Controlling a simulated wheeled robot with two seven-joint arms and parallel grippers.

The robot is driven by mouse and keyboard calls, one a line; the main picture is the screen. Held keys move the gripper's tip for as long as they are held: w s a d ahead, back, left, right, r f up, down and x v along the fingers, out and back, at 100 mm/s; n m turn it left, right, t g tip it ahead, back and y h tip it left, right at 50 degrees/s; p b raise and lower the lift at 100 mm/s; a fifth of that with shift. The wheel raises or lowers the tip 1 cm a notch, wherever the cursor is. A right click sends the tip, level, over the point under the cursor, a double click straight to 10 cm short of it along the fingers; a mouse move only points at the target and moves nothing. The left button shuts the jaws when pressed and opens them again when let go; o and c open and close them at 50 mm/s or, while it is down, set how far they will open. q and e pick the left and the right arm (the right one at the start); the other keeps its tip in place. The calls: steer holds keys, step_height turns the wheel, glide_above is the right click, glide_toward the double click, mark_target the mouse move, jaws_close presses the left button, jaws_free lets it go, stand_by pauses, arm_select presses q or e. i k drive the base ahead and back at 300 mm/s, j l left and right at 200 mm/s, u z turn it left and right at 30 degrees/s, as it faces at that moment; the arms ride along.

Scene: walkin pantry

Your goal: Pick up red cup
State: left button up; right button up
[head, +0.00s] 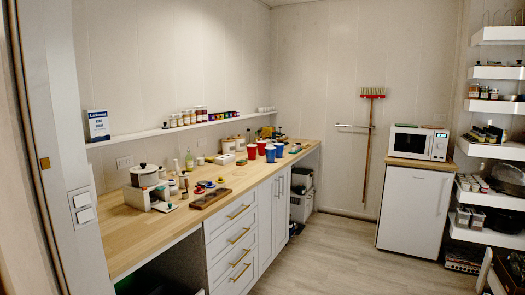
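A red cup (262,147) stands on the wooden countertop (140,228) along the left wall, toward its far part. Two blue cups, a nearer one (270,154) and a farther one (279,149), stand close to its right. The cups are small in this view, and I cannot tell whether they touch. Neither of my grippers shows in the head view.
White drawers (232,240) stand below the counter. A wall shelf (170,131) runs above. The floor (335,260) ahead is clear.

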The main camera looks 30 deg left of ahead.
mark_target(261, 145)
steer(key=i+l, duration=0.1)
steer(key=i, duration=2.35)
